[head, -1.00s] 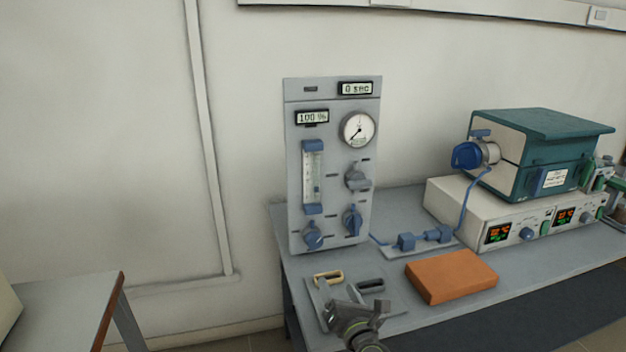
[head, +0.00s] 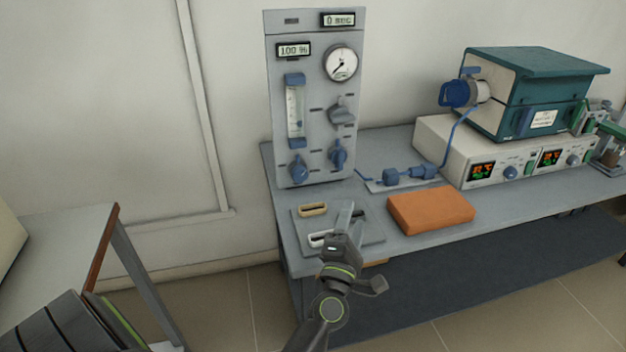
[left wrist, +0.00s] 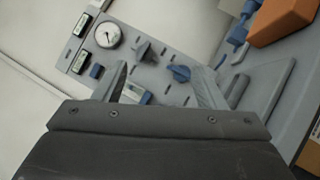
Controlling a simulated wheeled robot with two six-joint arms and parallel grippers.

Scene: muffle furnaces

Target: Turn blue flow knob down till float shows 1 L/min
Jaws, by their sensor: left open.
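A grey control panel (head: 317,60) stands upright at the back left of the bench. It carries a clear flow tube (head: 295,112) with blue end blocks; its float is too small to read. A blue knob (head: 299,170) sits below the tube, with a second blue knob (head: 338,155) to its right. My left gripper (head: 350,214) is open and empty, in front of and below the panel, apart from both knobs. In the left wrist view its fingers (left wrist: 161,84) spread below one blue knob (left wrist: 180,73); another blue part shows between them. My right gripper is out of sight.
A flat grey tray (head: 370,238) with handled items lies by my left gripper. An orange block (head: 430,210) sits to its right. Blue fittings (head: 408,174) with a hose lie behind it, near the teal furnace (head: 540,90). A dial gauge (head: 342,64) and grey knob (head: 342,112) are higher on the panel.

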